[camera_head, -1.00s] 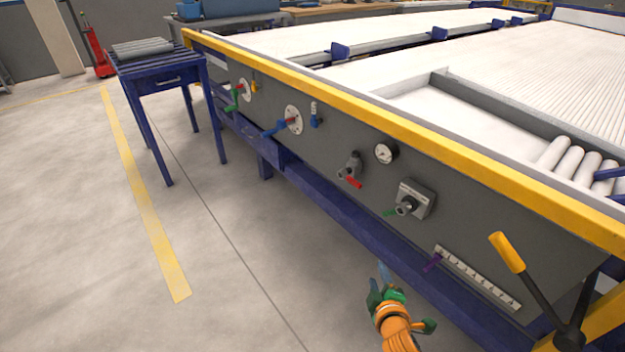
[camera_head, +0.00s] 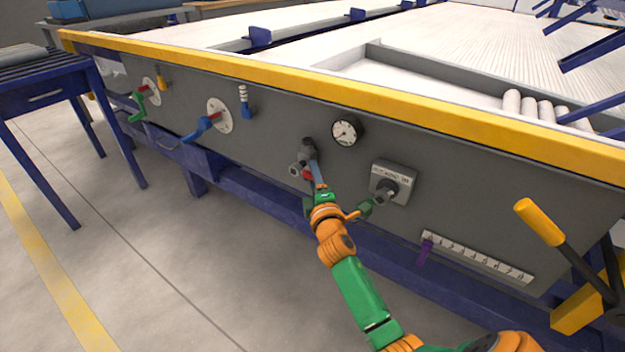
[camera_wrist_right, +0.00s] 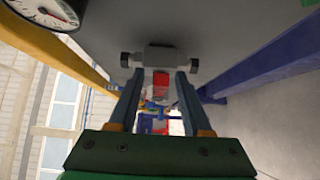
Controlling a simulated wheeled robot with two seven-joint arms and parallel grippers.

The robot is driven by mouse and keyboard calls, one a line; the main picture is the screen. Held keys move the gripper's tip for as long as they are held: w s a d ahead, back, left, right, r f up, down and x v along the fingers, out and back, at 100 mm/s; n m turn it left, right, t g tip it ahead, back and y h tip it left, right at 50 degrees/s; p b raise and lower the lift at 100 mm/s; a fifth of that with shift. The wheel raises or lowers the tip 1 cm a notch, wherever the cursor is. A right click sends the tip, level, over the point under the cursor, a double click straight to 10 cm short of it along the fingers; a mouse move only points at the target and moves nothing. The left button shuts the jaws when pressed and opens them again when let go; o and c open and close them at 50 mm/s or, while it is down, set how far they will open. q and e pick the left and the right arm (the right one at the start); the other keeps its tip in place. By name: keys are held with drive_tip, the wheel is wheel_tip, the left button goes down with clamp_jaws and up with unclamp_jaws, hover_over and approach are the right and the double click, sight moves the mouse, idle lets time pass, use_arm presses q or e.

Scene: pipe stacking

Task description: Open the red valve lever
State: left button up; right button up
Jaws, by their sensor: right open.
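The red valve lever (camera_head: 307,175) sits on a grey valve (camera_head: 304,156) on the machine's dark side panel. In the head view my right gripper (camera_head: 316,172) is at the valve and partly covers the lever. In the right wrist view my right gripper (camera_wrist_right: 160,85) is open, its two fingers left and right of the red lever (camera_wrist_right: 161,84). The grey valve body (camera_wrist_right: 160,57) is just beyond the fingertips. I cannot tell whether either finger touches the lever. My left gripper is not in view.
A round gauge (camera_head: 344,131) is right of the valve, with a switch box (camera_head: 394,183) beyond it. A blue lever (camera_head: 203,128) and a green lever (camera_head: 138,108) are to the left. A yellow-handled lever (camera_head: 540,222) stands at the right. A yellow rail (camera_head: 330,94) runs above.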

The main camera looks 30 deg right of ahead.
clamp_jaws()
idle(1.4)
